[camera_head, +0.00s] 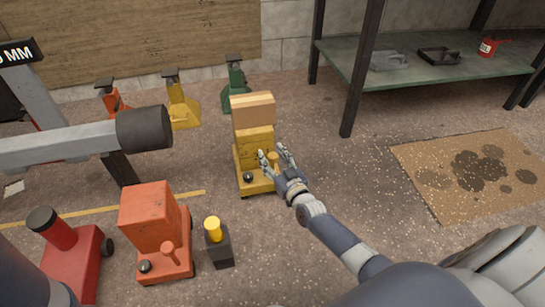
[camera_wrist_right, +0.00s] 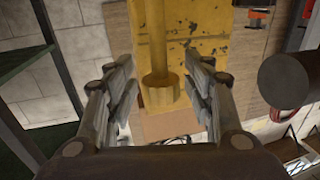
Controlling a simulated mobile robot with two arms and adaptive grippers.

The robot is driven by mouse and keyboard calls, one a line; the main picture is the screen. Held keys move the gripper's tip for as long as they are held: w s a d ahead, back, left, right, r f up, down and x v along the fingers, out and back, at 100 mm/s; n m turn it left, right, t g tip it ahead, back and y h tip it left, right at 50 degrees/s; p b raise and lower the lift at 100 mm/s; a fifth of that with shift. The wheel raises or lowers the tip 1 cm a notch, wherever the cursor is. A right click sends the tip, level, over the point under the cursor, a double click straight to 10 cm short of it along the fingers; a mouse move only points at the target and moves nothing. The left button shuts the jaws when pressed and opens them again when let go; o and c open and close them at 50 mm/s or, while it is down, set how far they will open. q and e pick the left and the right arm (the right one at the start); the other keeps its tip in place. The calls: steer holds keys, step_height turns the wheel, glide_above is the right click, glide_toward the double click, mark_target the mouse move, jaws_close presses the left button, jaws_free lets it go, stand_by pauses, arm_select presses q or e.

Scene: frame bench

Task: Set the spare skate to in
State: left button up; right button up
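A yellow skate-like unit (camera_head: 254,146) with a wooden block (camera_head: 253,110) on top stands on the floor in the head view. It has a yellow handle (camera_head: 272,156) and a black knob (camera_head: 248,177) on its front. My right gripper (camera_head: 275,158) is at this handle. In the right wrist view the fingers are open on either side of the handle's round yellow end (camera_wrist_right: 160,91), with gaps visible. A similar orange unit (camera_head: 151,218) with its own handle (camera_head: 169,249) stands at lower left. No label shows which is the spare. My left gripper is out of view.
Orange (camera_head: 113,101), yellow (camera_head: 181,103) and green (camera_head: 235,88) stands line the back. A grey beam with a dark end (camera_head: 145,128) juts in from the left. A dark block with a yellow top (camera_head: 219,247) stands beside the orange unit. A green shelf (camera_head: 430,66) and stained mat (camera_head: 425,185) are right.

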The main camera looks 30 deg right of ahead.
steer(key=shift+s, duration=0.6)
steer(key=s, duration=1.1)
steer(key=shift+w, duration=0.1)
